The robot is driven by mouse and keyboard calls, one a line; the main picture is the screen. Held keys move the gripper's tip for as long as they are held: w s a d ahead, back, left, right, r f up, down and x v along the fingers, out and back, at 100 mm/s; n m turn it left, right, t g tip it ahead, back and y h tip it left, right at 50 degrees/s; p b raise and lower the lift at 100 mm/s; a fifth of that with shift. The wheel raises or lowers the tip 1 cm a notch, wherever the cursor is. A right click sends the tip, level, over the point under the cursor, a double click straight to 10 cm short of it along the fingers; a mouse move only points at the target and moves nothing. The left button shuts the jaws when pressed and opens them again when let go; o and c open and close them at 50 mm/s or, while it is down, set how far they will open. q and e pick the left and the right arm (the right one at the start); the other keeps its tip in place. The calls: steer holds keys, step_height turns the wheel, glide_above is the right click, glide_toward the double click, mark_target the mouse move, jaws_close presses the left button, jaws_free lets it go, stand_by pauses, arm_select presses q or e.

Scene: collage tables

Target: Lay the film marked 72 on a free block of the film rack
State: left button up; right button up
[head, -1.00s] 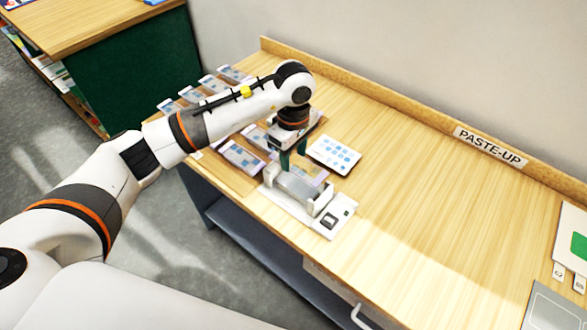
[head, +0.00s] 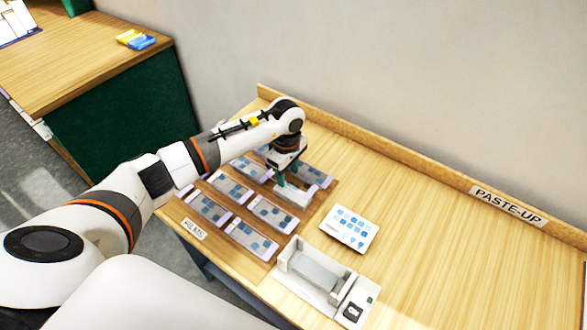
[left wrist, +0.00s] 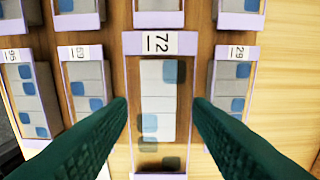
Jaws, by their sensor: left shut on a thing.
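The film marked 72 (left wrist: 158,95) is a clear strip with blue patches and lavender ends. It lies between the fingers of my left gripper (left wrist: 160,105), which is shut on it. In the head view my left gripper (head: 281,181) is over the right side of the film rack (head: 313,213), above a pale block (head: 292,194). In the left wrist view the film lines up with the column between its neighbours. Whether it touches the block below is unclear. My right gripper is out of view.
Several rack blocks carry other films, such as one at the front (head: 251,239). A white device with a grey bed (head: 316,270) stands right of the rack. The table's right part is clear.

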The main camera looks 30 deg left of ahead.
mark_target(288, 179)
arm_select(q)
steer(key=shift+s+d+f+b, duration=0.15)
steer(key=shift+f+b, duration=0.15)
steer(key=shift+f, duration=0.25)
steer(key=shift+f+b, duration=0.7)
steer(key=shift+f, duration=0.15)
steer(key=shift+f+b, duration=0.55)
steer(key=shift+f, duration=0.2)
steer(key=o, duration=1)
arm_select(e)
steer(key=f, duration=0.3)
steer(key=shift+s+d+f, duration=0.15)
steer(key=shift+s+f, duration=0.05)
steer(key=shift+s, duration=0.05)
